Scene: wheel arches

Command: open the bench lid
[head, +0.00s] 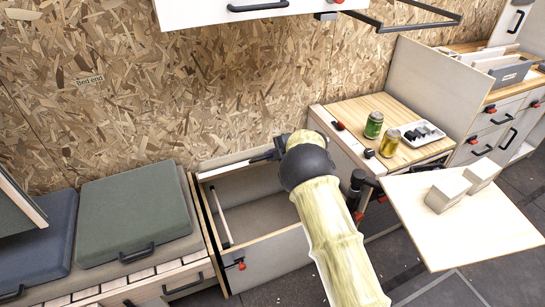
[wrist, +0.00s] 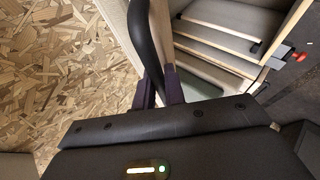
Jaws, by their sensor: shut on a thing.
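The middle bench stands open, and its hollow inside (head: 255,196) shows in the head view. Its lid (head: 232,163) appears raised at the back, near the chipboard wall, seen nearly edge-on. My gripper (head: 270,156) is at the lid's right part, partly hidden behind my own arm. In the wrist view, the purple fingers of my gripper (wrist: 160,90) are shut on a black bar handle (wrist: 146,45). The pale lid edge (wrist: 115,15) lies just beside the handle. How far the lid leans cannot be told exactly.
A green cushion (head: 135,213) lies on the bench to the left. A cabinet with a wooden top (head: 362,108) carries two cans and a white tray on the right. A pale table (head: 462,222) with two blocks juts out at the right front. A white overhead cupboard (head: 215,10) hangs above.

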